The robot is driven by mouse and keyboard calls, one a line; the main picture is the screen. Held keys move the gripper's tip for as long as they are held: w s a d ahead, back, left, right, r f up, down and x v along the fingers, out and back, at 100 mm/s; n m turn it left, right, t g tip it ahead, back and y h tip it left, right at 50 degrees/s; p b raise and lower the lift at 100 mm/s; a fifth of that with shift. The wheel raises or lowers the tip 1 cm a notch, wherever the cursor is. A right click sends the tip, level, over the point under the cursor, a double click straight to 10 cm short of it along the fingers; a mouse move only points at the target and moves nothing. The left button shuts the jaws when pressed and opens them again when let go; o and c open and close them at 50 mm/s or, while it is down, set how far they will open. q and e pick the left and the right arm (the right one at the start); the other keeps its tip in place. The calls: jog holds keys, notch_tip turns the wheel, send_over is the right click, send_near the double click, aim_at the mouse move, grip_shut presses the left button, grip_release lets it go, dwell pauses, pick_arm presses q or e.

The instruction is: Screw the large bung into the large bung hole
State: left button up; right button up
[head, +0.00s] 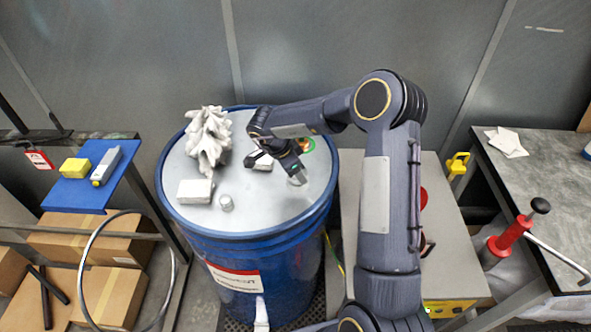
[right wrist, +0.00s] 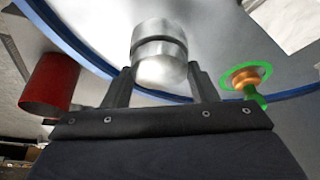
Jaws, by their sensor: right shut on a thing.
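A blue drum (head: 245,250) with a pale grey lid (head: 265,205) stands in the middle of the head view. My right gripper (head: 293,172) reaches over the right part of the lid. It is shut on a silver cylinder, apparently the large bung (head: 298,178); in the right wrist view the bung (right wrist: 158,60) sits between both fingers and shows a dark groove. A green ring with an orange centre (head: 308,144) is near the lid's right rim, apart from the bung; it also shows in the right wrist view (right wrist: 248,76). I cannot make out an open bung hole. My left gripper is out of view.
On the lid are a crumpled white cloth (head: 208,138), a white block (head: 195,191) and a small metal cylinder (head: 226,202). A grey cabinet (head: 350,170) stands right of the drum, a workbench (head: 540,185) farther right. A blue shelf (head: 85,190) is at left.

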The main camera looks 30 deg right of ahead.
jog(key=shift+m+g, duration=0.3)
jog(key=shift+m, duration=0.6)
jog(key=m+g, duration=0.1)
jog(key=m, duration=0.3)
jog(key=shift+w+d+m+g+y, duration=0.15)
jog(key=shift+m+g+y, duration=0.15)
jog(key=shift+g+y, duration=0.1)
jog(key=o, duration=0.7)
